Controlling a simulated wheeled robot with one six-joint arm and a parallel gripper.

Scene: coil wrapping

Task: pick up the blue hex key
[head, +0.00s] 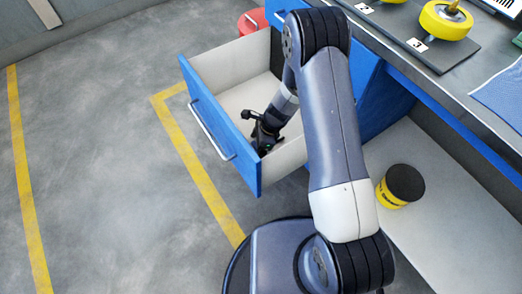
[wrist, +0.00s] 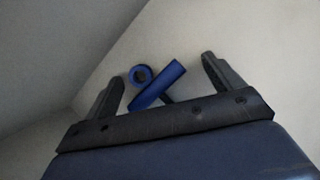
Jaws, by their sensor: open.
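The blue hex key (wrist: 160,84) lies on the pale drawer floor in the wrist view. Its thick blue bar is tilted, and a short dark piece shows beside it. A blue ring (wrist: 141,69) lies close against its left side; I cannot tell whether it is part of the key. My gripper (wrist: 163,69) is open, with one finger on each side of the blue bar and ring, apart from both. In the head view my gripper (head: 260,140) is down inside the open drawer (head: 215,117), near its front panel. The key cannot be made out there.
The drawer's walls stand close around my gripper. A yellow and black container (head: 397,187) stands on the lower shelf at right. The worktop above holds a dark board with numbered labels, a yellow wheel-like coil (head: 446,20) and a blue cloth (head: 502,95). The floor at left is clear.

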